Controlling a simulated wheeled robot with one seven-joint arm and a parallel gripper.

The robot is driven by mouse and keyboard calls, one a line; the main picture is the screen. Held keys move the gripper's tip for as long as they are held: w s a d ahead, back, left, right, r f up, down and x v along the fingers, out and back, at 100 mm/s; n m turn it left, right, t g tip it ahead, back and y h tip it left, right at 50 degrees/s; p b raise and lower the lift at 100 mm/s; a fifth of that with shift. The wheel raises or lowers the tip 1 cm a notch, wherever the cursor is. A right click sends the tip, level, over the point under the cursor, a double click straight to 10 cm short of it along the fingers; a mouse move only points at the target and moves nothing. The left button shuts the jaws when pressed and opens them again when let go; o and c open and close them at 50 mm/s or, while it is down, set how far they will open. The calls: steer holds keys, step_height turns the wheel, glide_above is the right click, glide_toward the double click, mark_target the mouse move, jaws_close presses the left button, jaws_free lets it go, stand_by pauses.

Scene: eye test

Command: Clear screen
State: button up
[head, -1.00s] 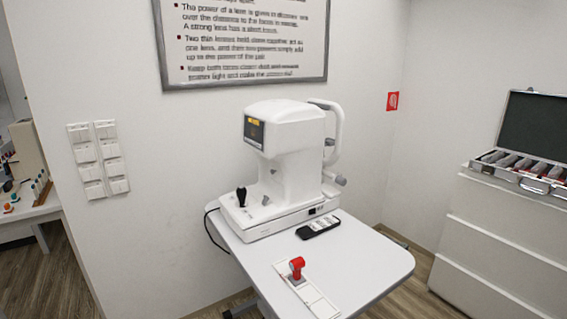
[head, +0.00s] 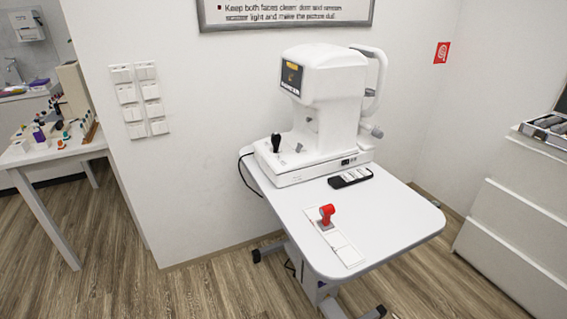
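A white eye-test machine (head: 325,105) stands on a small white table (head: 395,228). Its small dark screen (head: 291,77) faces left and shows a yellow-orange mark at the top and pale lettering below. A black joystick (head: 276,143) rises from the machine's base. A dark remote-like device with pale buttons (head: 350,178) lies on the table in front of the base. A red-handled object (head: 327,214) stands on a pale strip near the table's front left edge. My gripper is not in view.
A wall poster (head: 285,12) hangs above, with white switch panels (head: 140,100) on the wall at left. A white drawer cabinet (head: 515,235) bears an open case (head: 548,132) at right. Another table (head: 45,148) with small items stands at far left. Wood floor (head: 200,285) is clear in front.

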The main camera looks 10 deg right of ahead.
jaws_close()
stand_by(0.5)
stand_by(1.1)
